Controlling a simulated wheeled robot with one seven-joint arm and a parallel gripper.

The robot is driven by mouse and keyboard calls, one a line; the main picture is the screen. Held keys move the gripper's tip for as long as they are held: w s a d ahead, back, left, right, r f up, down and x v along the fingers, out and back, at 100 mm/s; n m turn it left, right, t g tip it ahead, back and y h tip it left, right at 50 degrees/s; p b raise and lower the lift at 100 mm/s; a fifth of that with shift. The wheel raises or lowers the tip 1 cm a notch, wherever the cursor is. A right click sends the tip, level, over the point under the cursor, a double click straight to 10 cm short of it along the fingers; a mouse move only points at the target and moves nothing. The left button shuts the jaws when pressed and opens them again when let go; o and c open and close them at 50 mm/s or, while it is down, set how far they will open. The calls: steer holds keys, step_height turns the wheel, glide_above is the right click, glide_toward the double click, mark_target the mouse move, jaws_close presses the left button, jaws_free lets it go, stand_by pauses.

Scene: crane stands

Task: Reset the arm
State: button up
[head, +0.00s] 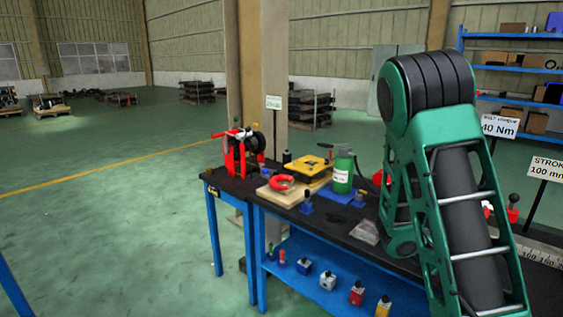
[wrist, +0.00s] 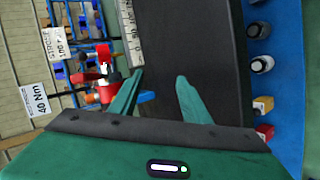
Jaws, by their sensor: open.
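My green arm stands large at the right of the head view, bent at a dark ribbed joint at its top, and covers part of the workbench (head: 335,222). My gripper (wrist: 161,76) shows in the wrist view with its two teal fingers apart and nothing between them. Beyond the fingers is the bench's dark top (wrist: 190,35). I cannot make out the gripper in the head view.
On the bench stand a red reel stand (head: 238,152), a green bottle (head: 343,172), a yellow case (head: 308,166) and a red ring (head: 282,183). Signs and a blue shelf rack (head: 515,68) are at right. Open floor (head: 110,215) lies left.

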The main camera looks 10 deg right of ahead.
steer(key=a+y, duration=0.1)
steer(key=a, duration=0.1)
steer(key=a+m+y, duration=0.1)
steer(key=a, duration=0.2)
steer(key=a+m+y, duration=0.1)
steer(key=a, duration=0.2)
steer(key=shift+w+y, duration=0.2)
steer(key=shift+y, duration=0.1)
steer(key=s+a+r+y, duration=0.2)
steer(key=a+r+y, duration=0.15)
steer(key=a, duration=0.55)
steer(key=s+a+r+t+y, duration=0.15)
steer(key=a+r, duration=0.25)
steer(key=a, duration=0.4)
steer(key=s+a+r+g+y, duration=0.1)
steer(key=s+a+r+y, duration=0.25)
steer(key=a, duration=0.55)
steer(key=s+d+m+g, duration=0.2)
steer(key=s+d, duration=0.3)
steer(key=s, duration=0.3)
steer(key=s+d+f+m+g, duration=0.1)
steer(key=s+d+m+g, duration=0.1)
steer(key=s+d, duration=0.4)
steer(key=shift+s+d+f+m, duration=0.2)
steer(key=shift+s+f+m, duration=0.1)
steer(key=shift+s+m, duration=0.65)
steer(key=shift+s, duration=0.1)
